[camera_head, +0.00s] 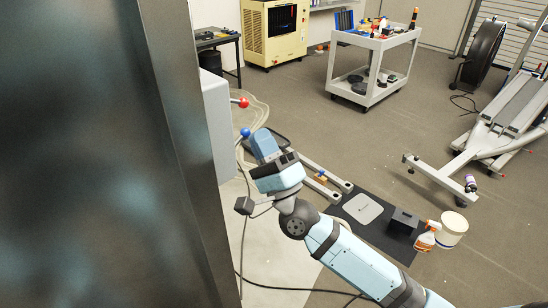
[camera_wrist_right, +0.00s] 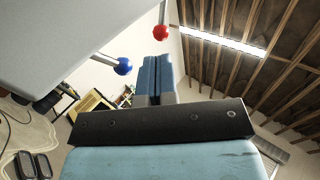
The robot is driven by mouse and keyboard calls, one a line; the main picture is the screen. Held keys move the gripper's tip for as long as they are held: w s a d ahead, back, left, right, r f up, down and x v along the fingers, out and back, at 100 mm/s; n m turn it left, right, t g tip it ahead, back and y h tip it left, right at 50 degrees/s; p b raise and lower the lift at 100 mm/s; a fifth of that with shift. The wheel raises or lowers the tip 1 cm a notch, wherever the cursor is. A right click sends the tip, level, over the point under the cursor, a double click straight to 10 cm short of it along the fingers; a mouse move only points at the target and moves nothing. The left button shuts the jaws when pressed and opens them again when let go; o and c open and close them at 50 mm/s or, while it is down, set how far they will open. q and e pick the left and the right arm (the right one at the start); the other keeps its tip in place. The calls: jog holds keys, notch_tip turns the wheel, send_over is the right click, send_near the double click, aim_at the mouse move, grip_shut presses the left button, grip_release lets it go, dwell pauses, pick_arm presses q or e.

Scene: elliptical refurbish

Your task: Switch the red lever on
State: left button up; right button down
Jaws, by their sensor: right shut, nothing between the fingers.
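The red lever (camera_head: 243,102) is a rod with a red ball end that sticks out from the right side of a grey box (camera_head: 216,128). A blue-ended lever (camera_head: 245,132) sticks out of the same box, nearer to me. My right gripper (camera_head: 263,143) is shut and empty, its fingertips just right of the blue ball and below the red ball in the head view. In the right wrist view, the red ball (camera_wrist_right: 161,32) shows just above the shut fingertips (camera_wrist_right: 155,62), and the blue ball (camera_wrist_right: 123,66) is to their left. My left gripper is not in view.
A large dark metal panel (camera_head: 100,150) fills the left of the head view, close to the box. A trolley (camera_head: 372,70) with small items stands behind. A spray bottle (camera_head: 427,236) and a white tub (camera_head: 453,229) stand on the floor at the right.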

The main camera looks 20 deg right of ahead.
aim_at(234, 102)
jog(key=shift+y, duration=0.3)
jog(key=shift+p+x, duration=0.6)
jog(key=shift+x, duration=1.65)
jog(key=shift+d+r+n+g+y+b, duration=0.15)
jog(key=shift+n+g+y+b, duration=0.1)
jog(key=shift+n+y, duration=0.55)
jog(key=shift+d+r+n+g+y+b, duration=0.15)
jog(key=shift+n+y+b, duration=0.1)
jog(key=shift+n+y, duration=0.5)
jog(key=r+n+g+y+b, duration=0.1)
jog(key=n+g+y, duration=0.2)
jog(key=n, duration=0.2)
jog(key=d+r+n+g+y+b, duration=0.1)
jog(key=n+g+y, duration=0.2)
jog(key=n+g, duration=0.1)
jog(key=r+n+g+y+b, duration=0.1)
jog(key=n+g+y, duration=0.2)
jog(key=n, duration=0.4)
jog(key=shift+w+d+r+g+y+b, duration=0.25)
jog(key=shift+w+g+b, duration=0.1)
jog(key=shift+g, duration=0.15)
jog(key=shift+f, duration=0.1)
